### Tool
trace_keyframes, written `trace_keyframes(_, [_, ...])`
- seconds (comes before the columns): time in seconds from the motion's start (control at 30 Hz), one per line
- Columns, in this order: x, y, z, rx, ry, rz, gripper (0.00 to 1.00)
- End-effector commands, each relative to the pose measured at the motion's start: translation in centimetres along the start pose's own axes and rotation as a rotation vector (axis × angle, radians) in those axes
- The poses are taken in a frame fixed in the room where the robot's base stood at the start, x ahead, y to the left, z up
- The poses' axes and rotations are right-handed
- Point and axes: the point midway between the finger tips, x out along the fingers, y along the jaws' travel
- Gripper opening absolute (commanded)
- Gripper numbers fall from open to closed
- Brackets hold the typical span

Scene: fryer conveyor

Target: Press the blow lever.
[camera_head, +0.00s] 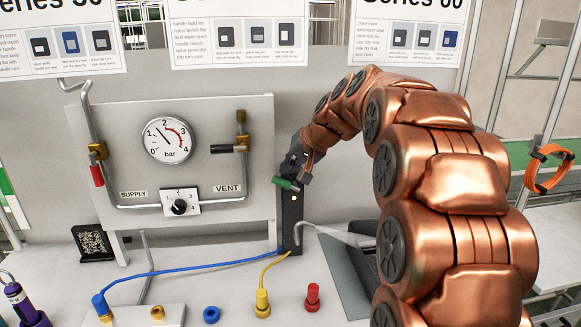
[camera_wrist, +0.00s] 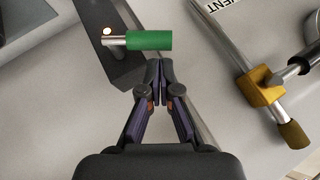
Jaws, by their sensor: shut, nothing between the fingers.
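The blow lever has a green grip (camera_head: 286,184) on a short metal rod, sticking out sideways from a dark upright post (camera_head: 292,222) right of the white panel. In the wrist view the green grip (camera_wrist: 150,40) lies across the picture just beyond my fingertips. My gripper (camera_wrist: 160,66) is shut and empty, its tips close to the grip's lower edge in that view. I cannot tell whether they touch it. In the head view my gripper (camera_head: 297,163) is small and dark at the lever, partly hidden by my arm.
The panel (camera_head: 255,115) carries a gauge (camera_head: 168,140), a knob (camera_head: 180,206), a red-handled supply valve (camera_head: 97,175) and a black-handled vent valve (camera_head: 228,149). Blue (camera_head: 190,267) and yellow (camera_head: 268,268) hoses run to the post's foot. A red fitting (camera_head: 313,297) stands in front.

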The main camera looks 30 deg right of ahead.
Motion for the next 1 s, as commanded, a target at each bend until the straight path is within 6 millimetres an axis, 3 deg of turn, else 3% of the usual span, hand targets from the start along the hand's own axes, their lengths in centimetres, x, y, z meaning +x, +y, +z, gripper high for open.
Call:
trace_keyframes(0.17, [-0.2,0.0,0.0,0.0,0.001,-0.001,0.0])
trace_keyframes(0.3, [-1.6,0.1,0.2,0.0,0.001,-0.001,0.0])
trace_keyframes(1.0, [-8.8,5.6,5.8,0.002,0.002,-0.001,0.0])
